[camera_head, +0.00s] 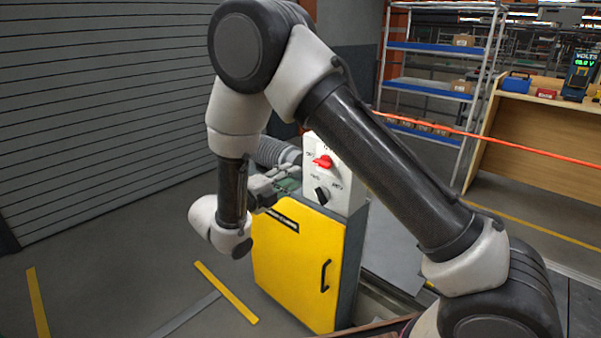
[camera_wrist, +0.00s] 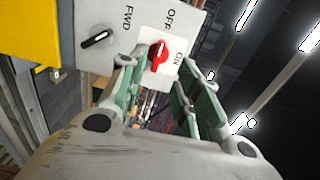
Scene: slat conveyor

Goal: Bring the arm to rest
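My gripper (camera_head: 276,186) is at the left of a grey-white switch panel (camera_head: 344,178) on top of a yellow cabinet. In the wrist view my gripper (camera_wrist: 162,70) is open, its two green-padded fingers apart with nothing between the pads. A red knob (camera_wrist: 157,55) shows beyond the fingertips, near the letters OFF and ON. A black knob (camera_wrist: 97,37) is near FWD. The red knob (camera_head: 323,161) sits above the black knob (camera_head: 321,195) in the head view. My arm is raised and bent, with its forearm hanging down. Whether the fingertips touch the panel cannot be told.
The yellow cabinet (camera_head: 290,255) with a black handle stands below the panel. A grey shutter wall (camera_head: 100,110) is at left. Shelving (camera_head: 432,90) and a wooden bench (camera_head: 545,140) are at back right, behind an orange-red strip (camera_head: 500,138).

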